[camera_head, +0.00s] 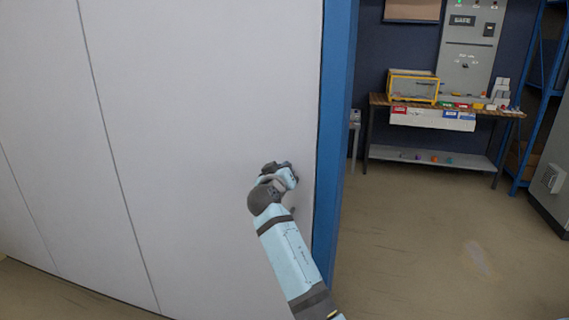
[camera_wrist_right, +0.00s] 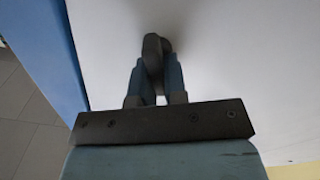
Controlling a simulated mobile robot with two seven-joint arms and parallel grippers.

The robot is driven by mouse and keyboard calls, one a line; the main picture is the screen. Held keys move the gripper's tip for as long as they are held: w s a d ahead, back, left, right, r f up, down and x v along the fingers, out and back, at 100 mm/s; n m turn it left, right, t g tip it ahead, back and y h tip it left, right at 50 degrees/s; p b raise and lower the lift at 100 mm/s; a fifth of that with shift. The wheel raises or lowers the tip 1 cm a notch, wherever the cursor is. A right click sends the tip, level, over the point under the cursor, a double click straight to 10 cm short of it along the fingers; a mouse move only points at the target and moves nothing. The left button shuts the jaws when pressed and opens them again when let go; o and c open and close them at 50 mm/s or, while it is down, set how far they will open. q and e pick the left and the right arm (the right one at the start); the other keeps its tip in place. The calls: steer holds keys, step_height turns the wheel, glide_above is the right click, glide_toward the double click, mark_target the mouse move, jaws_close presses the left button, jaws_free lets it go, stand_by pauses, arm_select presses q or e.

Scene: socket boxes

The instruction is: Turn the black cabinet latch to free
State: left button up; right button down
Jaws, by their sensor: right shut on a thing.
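My right gripper (camera_head: 275,172) is up against the large white panel, near its blue right edge. In the wrist view its two blue fingers (camera_wrist_right: 154,75) are closed on a dark grey, rounded piece, which appears to be the latch (camera_wrist_right: 153,46), at the panel's face. The fingers and the wrist hide much of the latch, so its exact turn angle cannot be told. In the head view the latch cannot be told apart from the dark gripper parts. My left gripper is not in view.
The white panel (camera_head: 200,90) fills the left side, with a blue frame post (camera_head: 335,120) at its edge. To the right are open floor (camera_head: 430,240), a workbench (camera_head: 380,100) with a yellow-framed box (camera_head: 413,87), and blue shelving (camera_head: 535,90).

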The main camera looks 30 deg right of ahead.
steer(key=n+p, duration=0.2)
steer(key=n, duration=0.1)
steer(key=n+p, duration=0.3)
steer(key=shift+w+a+r+n, duration=0.1)
steer(key=shift+w+a+n, duration=0.1)
steer(key=shift+n, duration=0.1)
steer(key=n+p, duration=0.2)
steer(key=shift+n, duration=0.3)
steer(key=shift+w+f+n+p, duration=0.1)
steer(key=shift+f+n+p, duration=0.2)
steer(key=shift+n+p, duration=0.65)
arm_select(q)
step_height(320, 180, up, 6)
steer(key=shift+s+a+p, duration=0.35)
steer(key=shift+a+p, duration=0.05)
steer(key=shift+p, duration=0.05)
arm_select(e)
steer(key=shift+f+n, duration=0.2)
steer(key=shift+n, duration=0.55)
steer(key=c, duration=1.2)
jaws_free()
steer(key=shift+f, duration=0.1)
steer(key=shift+o, duration=0.2)
